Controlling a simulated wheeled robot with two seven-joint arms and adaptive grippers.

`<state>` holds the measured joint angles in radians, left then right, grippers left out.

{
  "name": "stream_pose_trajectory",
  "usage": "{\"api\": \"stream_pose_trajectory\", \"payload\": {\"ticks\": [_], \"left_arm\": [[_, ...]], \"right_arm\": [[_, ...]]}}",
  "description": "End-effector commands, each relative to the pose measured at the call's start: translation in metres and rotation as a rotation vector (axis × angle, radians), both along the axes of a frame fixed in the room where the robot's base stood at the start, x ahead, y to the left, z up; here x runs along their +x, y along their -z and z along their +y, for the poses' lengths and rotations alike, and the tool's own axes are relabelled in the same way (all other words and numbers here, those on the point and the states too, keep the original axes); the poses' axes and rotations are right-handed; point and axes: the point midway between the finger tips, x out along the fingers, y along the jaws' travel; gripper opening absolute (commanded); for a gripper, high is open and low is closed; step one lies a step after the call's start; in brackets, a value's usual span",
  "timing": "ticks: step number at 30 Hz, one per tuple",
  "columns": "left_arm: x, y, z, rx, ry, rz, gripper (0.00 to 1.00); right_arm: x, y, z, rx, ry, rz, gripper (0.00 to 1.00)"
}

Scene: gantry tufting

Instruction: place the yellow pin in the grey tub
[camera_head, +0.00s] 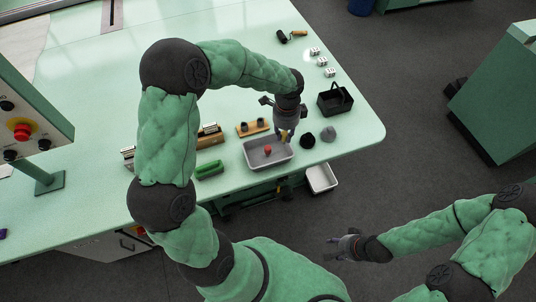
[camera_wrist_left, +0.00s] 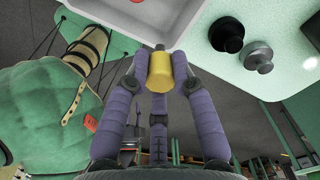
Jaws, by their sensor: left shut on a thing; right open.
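The yellow pin (camera_wrist_left: 160,75) is gripped between the fingertips of my left gripper (camera_wrist_left: 160,62). In the head view my left gripper (camera_head: 286,130) is at the far right corner of the grey tub (camera_head: 252,162), with a bit of the yellow pin (camera_head: 284,136) showing at its tips. In the left wrist view the tub (camera_wrist_left: 150,22) lies just beyond the pin, whose dark tip overlaps its rim. I cannot tell the height of the pin above the tub. A red piece (camera_head: 268,151) lies in the tub. My right gripper (camera_head: 345,245) is open and empty, away from the table.
A black knob (camera_head: 307,140) and a grey knob (camera_head: 328,134) stand right of the tub. A black basket (camera_head: 335,101) is behind them. A white bin (camera_head: 321,178) sits below the table edge.

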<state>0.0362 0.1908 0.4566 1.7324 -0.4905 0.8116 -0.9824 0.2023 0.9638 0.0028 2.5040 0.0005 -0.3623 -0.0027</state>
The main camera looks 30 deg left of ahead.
Motion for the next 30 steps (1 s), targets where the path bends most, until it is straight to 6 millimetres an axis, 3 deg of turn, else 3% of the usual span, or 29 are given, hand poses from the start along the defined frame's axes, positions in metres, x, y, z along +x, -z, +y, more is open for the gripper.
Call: {"api": "stream_pose_trajectory", "payload": {"ticks": [9, 15, 23, 30], "left_arm": [[0.003, 0.002, 0.021, 0.001, 0.574, 0.001, 0.0], [0.004, 0.004, 0.031, 0.001, 0.844, 0.001, 0.0], [0.004, 0.011, 0.034, 0.0, 0.974, 0.002, 0.0], [0.004, 0.046, 0.035, -0.001, 0.977, 0.003, 0.0]], "right_arm": [[0.001, -0.006, 0.0, 0.0, 0.0, -0.001, 0.45], [0.001, -0.009, 0.0, 0.0, 0.0, -0.001, 0.45], [0.001, -0.008, 0.0, 0.0, 0.0, -0.001, 0.45], [0.001, 0.002, 0.0, 0.0, 0.0, -0.001, 0.45]]}}
